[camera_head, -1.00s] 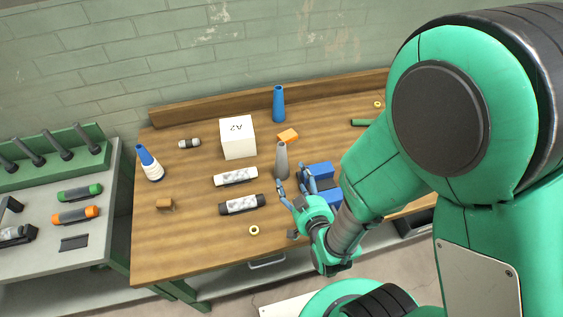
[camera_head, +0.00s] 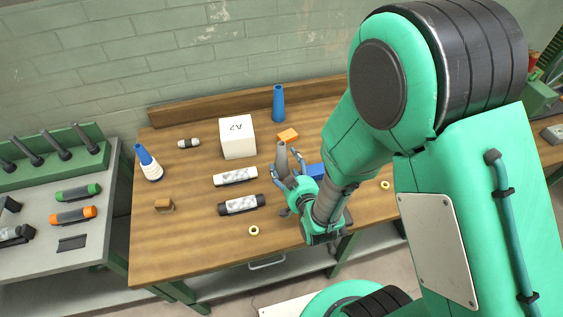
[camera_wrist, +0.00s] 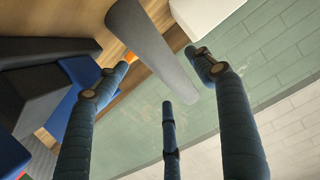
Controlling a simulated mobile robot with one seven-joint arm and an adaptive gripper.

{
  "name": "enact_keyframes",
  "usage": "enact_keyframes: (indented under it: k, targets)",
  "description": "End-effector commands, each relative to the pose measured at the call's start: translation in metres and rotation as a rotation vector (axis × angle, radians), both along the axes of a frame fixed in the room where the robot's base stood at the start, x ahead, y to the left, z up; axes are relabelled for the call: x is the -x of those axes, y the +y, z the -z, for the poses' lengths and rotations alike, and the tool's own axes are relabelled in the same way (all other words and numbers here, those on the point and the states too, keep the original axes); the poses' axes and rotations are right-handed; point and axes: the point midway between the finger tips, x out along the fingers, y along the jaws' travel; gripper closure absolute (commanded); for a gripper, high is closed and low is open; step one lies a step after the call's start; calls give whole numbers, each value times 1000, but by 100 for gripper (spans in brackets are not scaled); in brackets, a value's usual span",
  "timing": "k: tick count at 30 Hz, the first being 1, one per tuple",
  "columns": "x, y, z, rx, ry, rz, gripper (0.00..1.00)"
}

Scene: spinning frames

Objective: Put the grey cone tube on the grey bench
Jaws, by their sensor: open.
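The grey cone tube (camera_head: 282,157) stands on the wooden table, right of the white box. My gripper (camera_head: 288,164) is open, with its fingers around or close beside the tube; contact cannot be made out. In the wrist view the tube (camera_wrist: 152,48) reaches in from the top between the spread fingers of my gripper (camera_wrist: 160,76). The tube's lower part is partly hidden by my fingers in the head view. The grey bench (camera_head: 103,218) stands at the far left, apart from the table.
A white box (camera_head: 238,138), blue cone (camera_head: 278,104), orange block (camera_head: 287,135) and blue object (camera_head: 316,171) surround the tube. Two labelled cylinders (camera_head: 236,177) (camera_head: 241,205) lie to its left.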

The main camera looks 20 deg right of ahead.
Motion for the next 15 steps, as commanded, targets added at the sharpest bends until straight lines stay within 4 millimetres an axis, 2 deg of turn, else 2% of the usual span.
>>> enact_keyframes:
  k: [10, 15]
  targets:
    - [-1, 0, 0, 0, 0, 0, 32]
    - [-10, 0, 1, 0, -2, 0, 32]
